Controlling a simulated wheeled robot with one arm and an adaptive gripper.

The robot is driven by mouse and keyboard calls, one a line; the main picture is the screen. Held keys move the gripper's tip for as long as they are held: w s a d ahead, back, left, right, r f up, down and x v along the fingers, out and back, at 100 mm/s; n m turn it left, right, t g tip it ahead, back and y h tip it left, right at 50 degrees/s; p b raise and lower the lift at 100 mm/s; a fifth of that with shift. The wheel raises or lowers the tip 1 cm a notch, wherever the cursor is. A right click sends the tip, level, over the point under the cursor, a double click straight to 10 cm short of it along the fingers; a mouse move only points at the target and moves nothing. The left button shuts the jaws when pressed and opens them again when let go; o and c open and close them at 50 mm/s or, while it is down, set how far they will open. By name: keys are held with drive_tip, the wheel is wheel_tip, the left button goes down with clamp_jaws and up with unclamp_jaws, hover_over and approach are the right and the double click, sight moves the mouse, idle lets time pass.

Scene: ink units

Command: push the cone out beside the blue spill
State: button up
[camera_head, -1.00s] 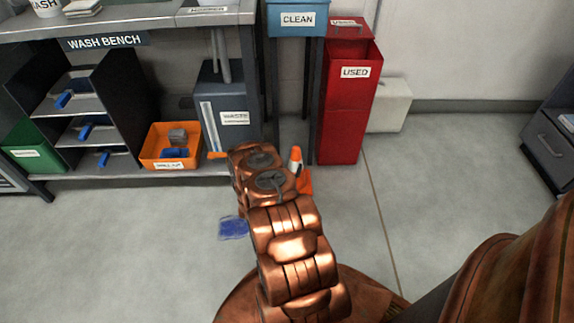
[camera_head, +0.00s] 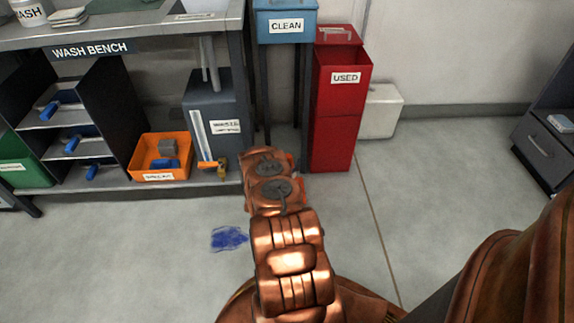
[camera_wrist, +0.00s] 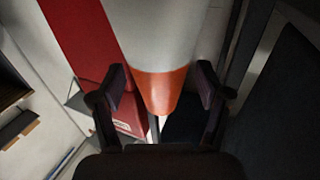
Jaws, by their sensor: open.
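The blue spill (camera_head: 229,238) lies on the grey floor left of my arm in the head view. The cone (camera_wrist: 158,92) shows large in the wrist view, white with an orange end. My gripper (camera_wrist: 161,77) is open, with one dark finger on each side of the cone's orange end. I cannot tell whether either finger touches it. In the head view my copper arm hides the cone and the fingers.
The wash bench (camera_head: 22,58) stands at the back left, with an orange tray (camera_head: 140,165) on its low shelf. A red USED bin (camera_head: 330,140) and a blue CLEAN box (camera_head: 268,38) stand behind my arm. Open floor lies around the spill and at right.

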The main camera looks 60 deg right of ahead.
clamp_jaws()
idle(0.7)
